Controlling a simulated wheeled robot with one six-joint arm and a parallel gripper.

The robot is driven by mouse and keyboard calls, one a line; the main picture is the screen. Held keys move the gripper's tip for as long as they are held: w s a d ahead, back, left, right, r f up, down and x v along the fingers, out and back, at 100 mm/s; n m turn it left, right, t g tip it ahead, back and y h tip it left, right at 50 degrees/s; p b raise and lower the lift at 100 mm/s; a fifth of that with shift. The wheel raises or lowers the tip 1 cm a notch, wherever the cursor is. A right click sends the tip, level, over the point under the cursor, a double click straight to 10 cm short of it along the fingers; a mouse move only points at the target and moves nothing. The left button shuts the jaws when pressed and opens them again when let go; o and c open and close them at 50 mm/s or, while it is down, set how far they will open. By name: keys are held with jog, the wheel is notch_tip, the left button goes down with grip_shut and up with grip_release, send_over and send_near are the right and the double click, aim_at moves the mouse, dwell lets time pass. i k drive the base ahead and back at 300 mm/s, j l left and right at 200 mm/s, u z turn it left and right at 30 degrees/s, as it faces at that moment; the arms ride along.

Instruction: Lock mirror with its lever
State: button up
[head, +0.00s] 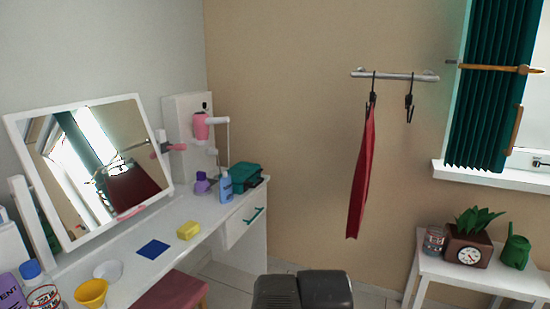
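The mirror (11,118) has a white frame and stands tilted on the white dressing table at the left. Its glass reflects a window and something red. A white post (33,225) stands at its lower left side. A small pinkish-red handle (176,147) sticks out by the mirror's right edge; it looks like the lever, but its joint to the frame is too small to make out. I cannot tell from here whether it is locked. My gripper is not in view; only dark parts of my own body show at the bottom middle.
A reddish stool (168,292) stands in front. A red garment (362,180) hangs from a rail; a side table (480,273) stands right.

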aim_at(181, 147)
jog(key=i+j, duration=0.5)
jog(key=i, duration=0.25)
jog(key=i+j+z, duration=0.1)
jog(key=i+j, duration=0.45)
jog(key=i, duration=0.2)
